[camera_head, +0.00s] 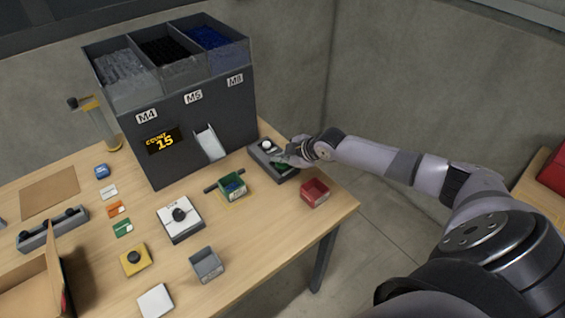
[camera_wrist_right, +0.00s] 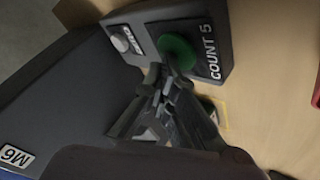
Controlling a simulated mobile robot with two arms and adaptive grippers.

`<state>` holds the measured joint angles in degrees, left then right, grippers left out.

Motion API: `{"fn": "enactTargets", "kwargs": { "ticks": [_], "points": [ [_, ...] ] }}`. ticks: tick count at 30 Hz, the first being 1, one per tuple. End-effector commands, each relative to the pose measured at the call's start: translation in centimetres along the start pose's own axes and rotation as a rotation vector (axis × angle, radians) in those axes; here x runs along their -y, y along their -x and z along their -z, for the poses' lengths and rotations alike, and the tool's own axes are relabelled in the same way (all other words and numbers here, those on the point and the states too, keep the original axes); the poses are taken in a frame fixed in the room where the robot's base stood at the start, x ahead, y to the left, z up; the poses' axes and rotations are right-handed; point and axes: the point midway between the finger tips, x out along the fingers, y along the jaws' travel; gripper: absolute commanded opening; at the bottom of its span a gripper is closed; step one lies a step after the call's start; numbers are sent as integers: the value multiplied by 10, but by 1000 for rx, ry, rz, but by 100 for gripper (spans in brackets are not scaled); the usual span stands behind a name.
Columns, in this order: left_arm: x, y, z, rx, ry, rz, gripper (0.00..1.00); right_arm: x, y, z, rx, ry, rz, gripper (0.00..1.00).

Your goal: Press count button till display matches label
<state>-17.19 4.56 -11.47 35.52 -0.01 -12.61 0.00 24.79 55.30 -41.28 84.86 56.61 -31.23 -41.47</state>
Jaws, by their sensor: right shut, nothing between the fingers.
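The display (camera_head: 162,140) on the front of the dark feeder reads COUNT 15. A dark button box (camera_head: 259,156) stands at the feeder's right. My right gripper (camera_head: 287,158) is over this box. In the wrist view its closed, empty fingertips (camera_wrist_right: 160,76) overlap the green button's near edge; I cannot tell whether they touch it. My left gripper is not in view.
A green bin (camera_head: 233,186) with a label too small to read, a red bin (camera_head: 315,193) and a grey bin (camera_head: 207,264) stand nearby. A white box with a black knob (camera_head: 180,220) sits mid-table.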

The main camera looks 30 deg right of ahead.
Motion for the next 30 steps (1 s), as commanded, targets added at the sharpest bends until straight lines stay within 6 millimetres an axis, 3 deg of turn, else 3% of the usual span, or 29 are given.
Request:
{"fn": "enactTargets", "kwargs": {
  "ticks": [30],
  "points": [
    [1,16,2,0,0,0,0,-10,13,9,1,0,1,0]
  ]
}}
